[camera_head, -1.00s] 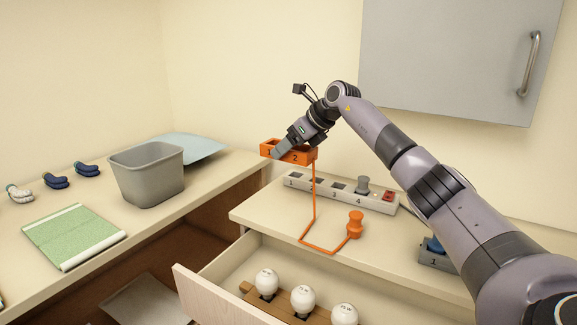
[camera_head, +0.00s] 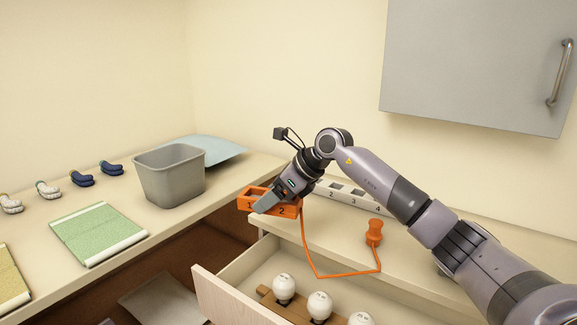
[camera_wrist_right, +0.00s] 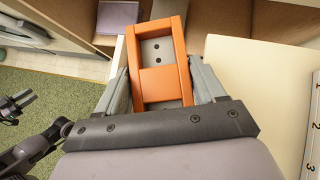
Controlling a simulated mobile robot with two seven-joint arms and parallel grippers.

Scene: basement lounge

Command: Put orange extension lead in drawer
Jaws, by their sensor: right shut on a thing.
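The orange extension lead is an orange two-socket block (camera_head: 247,203) marked 1 and 2, with an orange cord running to an orange plug (camera_head: 374,232) on the counter. In the right wrist view the block (camera_wrist_right: 158,85) sits between the two fingers of my right gripper (camera_wrist_right: 162,80). The open drawer (camera_head: 228,292) is below the counter and holds several white bulbs (camera_head: 284,287) on a wooden holder.
A white power strip (camera_head: 350,195) lies on the counter behind my arm. A grey bin (camera_head: 170,178), a green mat (camera_head: 97,233) and several gloves (camera_head: 82,178) are on the left counter. A grey wall cabinet (camera_head: 475,65) hangs above.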

